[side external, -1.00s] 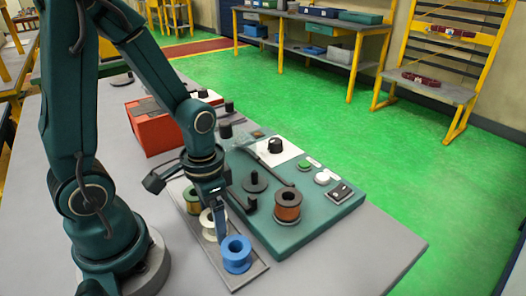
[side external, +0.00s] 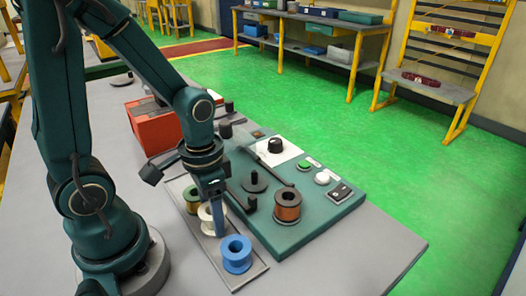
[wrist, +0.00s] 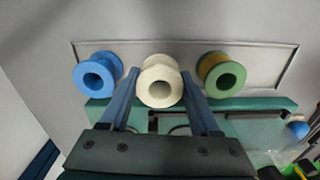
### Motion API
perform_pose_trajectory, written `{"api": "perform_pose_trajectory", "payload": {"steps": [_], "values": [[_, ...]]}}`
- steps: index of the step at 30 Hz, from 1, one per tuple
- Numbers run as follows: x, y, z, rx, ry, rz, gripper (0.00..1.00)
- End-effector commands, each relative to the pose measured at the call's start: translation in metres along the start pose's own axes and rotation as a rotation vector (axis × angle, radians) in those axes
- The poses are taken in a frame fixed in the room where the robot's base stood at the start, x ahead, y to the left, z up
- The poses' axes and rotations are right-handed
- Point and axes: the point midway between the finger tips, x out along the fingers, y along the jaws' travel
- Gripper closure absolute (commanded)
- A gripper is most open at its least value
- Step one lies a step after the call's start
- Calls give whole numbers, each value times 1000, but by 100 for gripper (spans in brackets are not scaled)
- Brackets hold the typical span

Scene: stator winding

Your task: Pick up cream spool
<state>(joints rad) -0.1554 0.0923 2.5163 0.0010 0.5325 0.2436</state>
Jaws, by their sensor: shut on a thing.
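The cream spool (wrist: 160,82) sits between my gripper's two fingers (wrist: 163,97) in the wrist view. In the side view the cream spool (side external: 207,217) is partly hidden behind my gripper (side external: 216,222). My gripper is shut on it. The spool is at the middle of the grey tray (side external: 249,278), between the blue and green spools. I cannot tell whether it touches the tray or is slightly raised.
A blue spool (side external: 237,254) stands close on one side and a green spool (side external: 192,200) on the other. A teal panel (side external: 318,218) beside the tray carries a copper spool (side external: 288,206), a post and switches. A red box (side external: 153,127) stands behind.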

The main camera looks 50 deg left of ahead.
Motion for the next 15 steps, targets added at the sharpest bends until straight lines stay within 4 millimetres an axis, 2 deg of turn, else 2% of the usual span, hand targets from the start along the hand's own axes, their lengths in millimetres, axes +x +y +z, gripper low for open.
{"api": "perform_pose_trajectory", "payload": {"steps": [5,15], "values": [[-27,-2,0,-4,9,-2,92],[-51,-41,24,-13,5,-3,92]]}}
